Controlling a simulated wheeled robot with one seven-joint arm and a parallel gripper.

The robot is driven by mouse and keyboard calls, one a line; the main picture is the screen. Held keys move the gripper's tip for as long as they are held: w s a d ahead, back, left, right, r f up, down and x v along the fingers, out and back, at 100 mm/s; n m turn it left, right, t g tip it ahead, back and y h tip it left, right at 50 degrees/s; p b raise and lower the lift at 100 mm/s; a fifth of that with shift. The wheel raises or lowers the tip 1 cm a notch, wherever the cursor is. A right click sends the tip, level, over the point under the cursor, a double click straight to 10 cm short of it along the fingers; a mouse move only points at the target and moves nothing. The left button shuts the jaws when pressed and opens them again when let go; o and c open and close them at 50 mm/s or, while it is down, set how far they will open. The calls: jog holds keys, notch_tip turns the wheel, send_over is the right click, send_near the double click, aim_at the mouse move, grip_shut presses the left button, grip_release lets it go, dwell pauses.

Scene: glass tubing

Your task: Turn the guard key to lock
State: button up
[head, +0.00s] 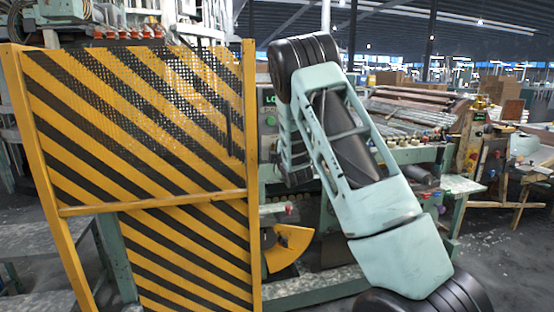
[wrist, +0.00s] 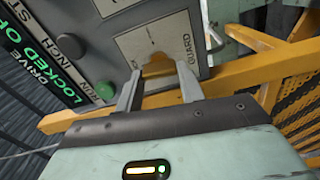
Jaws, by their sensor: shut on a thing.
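The guard key (wrist: 157,64) is a small tan piece between my fingertips in the wrist view, in front of a pale plate (wrist: 136,44) marked GUARD on the grey control panel (wrist: 108,30). My gripper (wrist: 158,72) is shut on the key, one finger on each side. The fingers partly hide the key, and its exact angle is hard to tell. In the head view my arm covers the gripper and key; only part of the panel's green lettering (head: 270,99) shows.
A yellow-and-black striped guard (head: 150,195) stands left of my arm. Its yellow rail (wrist: 240,77) runs close behind my fingers. A cluttered bench (head: 415,153) stands to the right.

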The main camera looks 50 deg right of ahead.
jog(key=shift+n+b, duration=0.4)
jog(key=shift+n, duration=0.2)
jog(key=o, duration=1)
jog(key=shift+s+a, duration=0.1)
jog(key=shift+s, duration=0.05)
jog(key=b+v, duration=0.2)
jog(key=v, duration=1.5)
jog(key=shift+b, duration=0.3)
